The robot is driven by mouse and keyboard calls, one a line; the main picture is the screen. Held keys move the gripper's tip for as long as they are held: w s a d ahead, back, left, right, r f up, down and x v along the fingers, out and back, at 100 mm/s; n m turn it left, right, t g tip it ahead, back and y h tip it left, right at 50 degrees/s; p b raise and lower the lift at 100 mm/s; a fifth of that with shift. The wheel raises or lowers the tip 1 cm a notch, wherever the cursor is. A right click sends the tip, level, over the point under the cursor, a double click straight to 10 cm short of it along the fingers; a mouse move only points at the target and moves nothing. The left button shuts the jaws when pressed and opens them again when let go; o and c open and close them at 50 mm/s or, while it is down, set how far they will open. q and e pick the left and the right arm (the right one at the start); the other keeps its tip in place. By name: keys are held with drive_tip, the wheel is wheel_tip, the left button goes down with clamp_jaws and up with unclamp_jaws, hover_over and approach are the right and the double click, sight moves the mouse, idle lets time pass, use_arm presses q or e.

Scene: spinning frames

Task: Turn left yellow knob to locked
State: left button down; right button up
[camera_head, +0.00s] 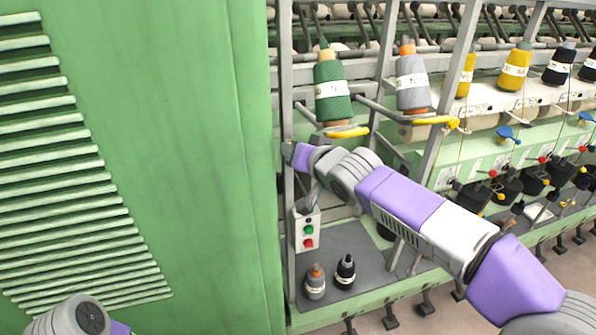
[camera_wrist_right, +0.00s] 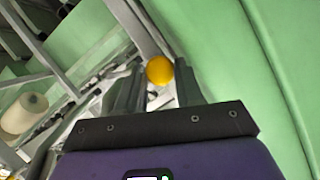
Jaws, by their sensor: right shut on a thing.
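The left yellow knob (camera_wrist_right: 160,69) shows as a round yellow ball between the fingertips in the right wrist view. My right gripper (camera_wrist_right: 155,88) has a finger on each side of it and is shut on it. In the head view my right arm reaches across to the grey post beside the green panel, and the right gripper (camera_head: 292,152) is at that post.
A large green panel (camera_head: 180,150) with slats fills the left. A green spool (camera_head: 331,90) and a grey spool (camera_head: 411,80) hang above my right arm. A button box (camera_head: 307,231) and two small spools (camera_head: 315,282) stand below it.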

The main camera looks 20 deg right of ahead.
drive_tip(key=n+h+b, duration=0.1)
drive_tip(key=b, duration=0.2)
drive_tip(key=shift+a+f+n+b, duration=0.15)
drive_tip(key=shift+n+b, duration=0.15)
drive_tip(key=shift+n, duration=0.1)
drive_tip(key=shift+a+n+h+b, duration=0.1)
drive_tip(key=shift+n+h+b, duration=0.7)
drive_tip(key=shift+b, duration=0.05)
drive_tip(key=shift+r, duration=0.2)
drive_tip(key=o, duration=0.8)
drive_tip(key=shift+o, duration=1)
drive_tip(key=shift+s, duration=0.1)
